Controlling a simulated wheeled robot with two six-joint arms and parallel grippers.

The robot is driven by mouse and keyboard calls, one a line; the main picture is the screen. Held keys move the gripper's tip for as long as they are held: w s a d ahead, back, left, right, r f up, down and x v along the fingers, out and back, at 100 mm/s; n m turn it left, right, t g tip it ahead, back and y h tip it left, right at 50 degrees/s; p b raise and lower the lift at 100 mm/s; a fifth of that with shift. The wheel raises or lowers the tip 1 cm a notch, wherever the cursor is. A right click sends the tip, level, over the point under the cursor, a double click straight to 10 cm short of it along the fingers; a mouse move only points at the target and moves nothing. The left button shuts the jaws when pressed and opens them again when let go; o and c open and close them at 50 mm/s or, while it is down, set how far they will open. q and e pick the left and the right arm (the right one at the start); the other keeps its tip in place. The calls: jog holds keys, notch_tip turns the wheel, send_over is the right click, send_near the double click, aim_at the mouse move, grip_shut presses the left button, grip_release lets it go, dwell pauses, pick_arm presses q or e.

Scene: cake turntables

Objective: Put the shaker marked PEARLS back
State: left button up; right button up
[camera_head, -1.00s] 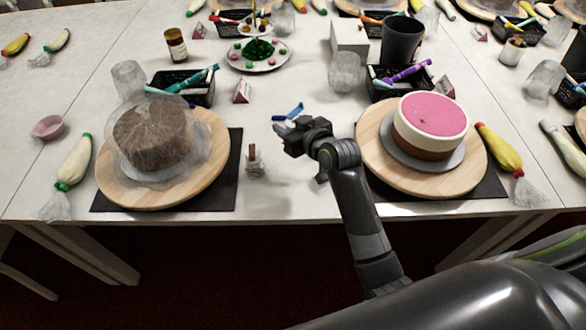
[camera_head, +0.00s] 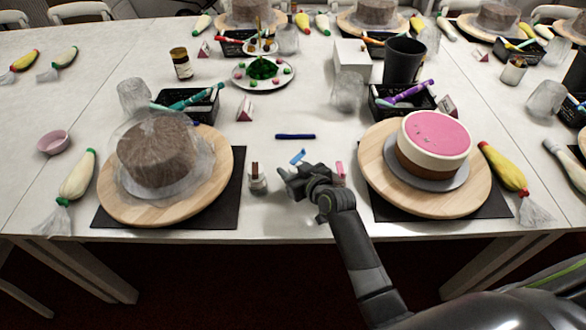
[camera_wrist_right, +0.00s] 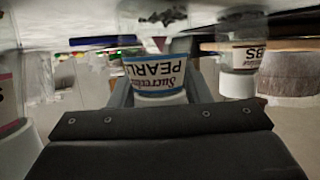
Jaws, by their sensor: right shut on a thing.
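My right gripper (camera_head: 292,174) is shut on the shaker marked PEARLS, near the front of the table between the two cakes. In the right wrist view the PEARLS shaker (camera_wrist_right: 158,76), with its blue-edged label, appears upside down between the jaws. In the head view only its blue part (camera_head: 298,156) shows. The wrist view shows another label ending in BS (camera_wrist_right: 246,56). My left gripper is out of view.
A pink-topped cake (camera_head: 435,140) sits on a wooden turntable (camera_head: 375,180) at right. A brown cake under clear wrap (camera_head: 158,150) sits on another turntable (camera_head: 222,190) at left. A blue pen (camera_head: 295,136) lies behind the gripper on clear table.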

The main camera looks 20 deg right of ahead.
jog(key=o, duration=1.1)
jog(key=shift+f, duration=0.1)
jog(key=shift+r, duration=0.3)
jog(key=shift+s+d, duration=0.1)
jog(key=shift+s, duration=0.25)
jog(key=v, duration=1.1)
jog(key=shift+s, duration=0.1)
